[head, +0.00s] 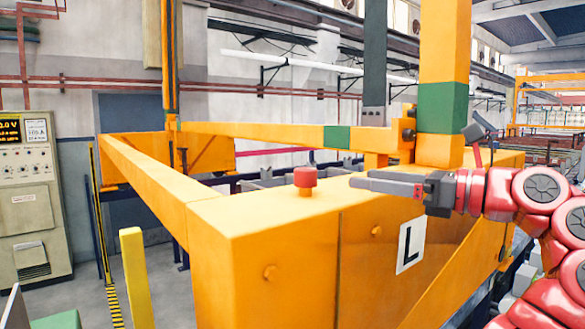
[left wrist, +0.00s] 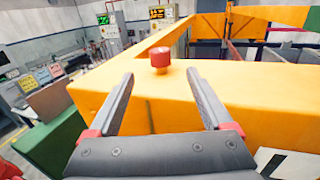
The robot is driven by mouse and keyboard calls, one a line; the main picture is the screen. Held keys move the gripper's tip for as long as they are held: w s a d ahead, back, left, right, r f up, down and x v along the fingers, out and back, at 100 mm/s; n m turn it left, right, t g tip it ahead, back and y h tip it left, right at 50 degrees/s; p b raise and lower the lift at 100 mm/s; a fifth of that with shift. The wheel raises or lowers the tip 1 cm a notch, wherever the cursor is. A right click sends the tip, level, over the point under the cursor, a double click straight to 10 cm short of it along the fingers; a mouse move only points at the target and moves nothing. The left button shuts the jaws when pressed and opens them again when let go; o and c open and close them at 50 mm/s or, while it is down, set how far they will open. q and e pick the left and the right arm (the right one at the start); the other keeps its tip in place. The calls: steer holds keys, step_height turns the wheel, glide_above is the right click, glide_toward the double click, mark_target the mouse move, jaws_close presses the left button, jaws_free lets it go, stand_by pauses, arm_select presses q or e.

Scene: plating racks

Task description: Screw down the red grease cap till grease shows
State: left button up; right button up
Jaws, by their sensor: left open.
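The red grease cap (head: 305,177) stands upright on a short stem on top of the orange beam housing (head: 290,215). Grease cannot be made out around it. My left gripper (head: 362,182) is level with the cap, to its right in the head view, with its fingers pointing at it. In the left wrist view, the cap (left wrist: 160,57) sits just beyond the fingertips and between their lines. The jaws are open and empty, and a gap separates them from the cap. My right gripper is out of view.
An orange post with a green band (head: 442,107) rises behind my left gripper. A plate marked L (head: 410,245) is on the housing's front. A yellow post (head: 137,278) and a control cabinet (head: 32,200) stand at left. The housing top around the cap is clear.

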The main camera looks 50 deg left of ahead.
mark_target(296, 168)
arm_select(q)
steer(key=p+x, duration=0.7)
steer(key=x, duration=0.9)
steer(key=shift+s+a, duration=0.1)
steer(key=shift+a, duration=0.25)
steer(key=shift+f, duration=0.1)
jaws_close()
steer(key=shift+t, duration=0.4)
